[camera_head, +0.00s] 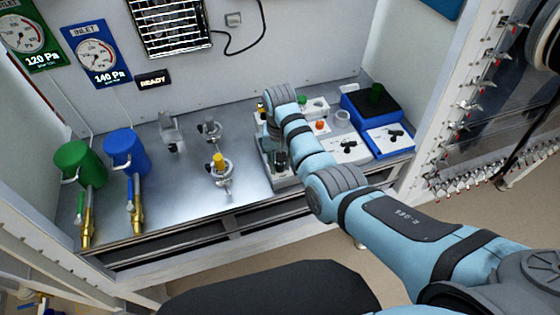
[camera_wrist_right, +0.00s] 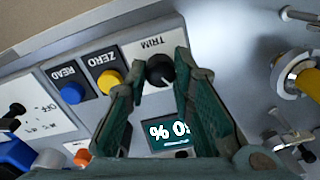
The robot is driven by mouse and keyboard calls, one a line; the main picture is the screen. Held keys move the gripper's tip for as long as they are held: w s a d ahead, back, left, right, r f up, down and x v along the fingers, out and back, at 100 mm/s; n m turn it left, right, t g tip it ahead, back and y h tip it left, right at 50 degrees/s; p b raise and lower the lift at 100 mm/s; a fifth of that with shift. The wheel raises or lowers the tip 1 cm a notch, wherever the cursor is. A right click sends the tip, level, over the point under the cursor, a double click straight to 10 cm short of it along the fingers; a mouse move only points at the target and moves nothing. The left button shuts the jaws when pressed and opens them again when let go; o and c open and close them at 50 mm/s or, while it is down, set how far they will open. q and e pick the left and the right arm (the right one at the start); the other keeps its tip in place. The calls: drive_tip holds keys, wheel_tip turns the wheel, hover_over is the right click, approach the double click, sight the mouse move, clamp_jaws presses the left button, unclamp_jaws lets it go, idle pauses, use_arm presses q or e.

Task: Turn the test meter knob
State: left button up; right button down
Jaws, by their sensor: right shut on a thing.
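The test meter is a pale box on the bench, mostly behind my right arm in the head view; its panel (camera_wrist_right: 98,52) fills much of the right wrist view. The black knob (camera_wrist_right: 160,69) with a white pointer line sits under the label TRIM. My right gripper (camera_wrist_right: 156,84) has its two green-grey fingers on either side of the knob and is shut on it. In the head view my right gripper (camera_head: 279,160) is small and dark over the meter. A teal display (camera_wrist_right: 172,133) shows a partly hidden percent reading. My left gripper is not in view.
A yellow ZERO button (camera_wrist_right: 109,81) and blue READ button (camera_wrist_right: 72,92) lie beside the knob. A yellow-topped fitting (camera_head: 219,164) stands left of the meter. A blue device (camera_head: 372,107) stands to the right. Green (camera_head: 78,160) and blue canisters (camera_head: 122,150) stand at the left.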

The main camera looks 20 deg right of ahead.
sight(280, 165)
drive_tip(key=shift+n, duration=0.3)
drive_tip(key=c, duration=1.4)
unclamp_jaws()
drive_tip(key=shift+o, duration=0.2)
drive_tip(key=shift+r, duration=0.1)
wheel_tip(280, 165, up, 7)
drive_tip(key=shift+r, duration=0.2)
drive_tip(key=shift+f, duration=0.1)
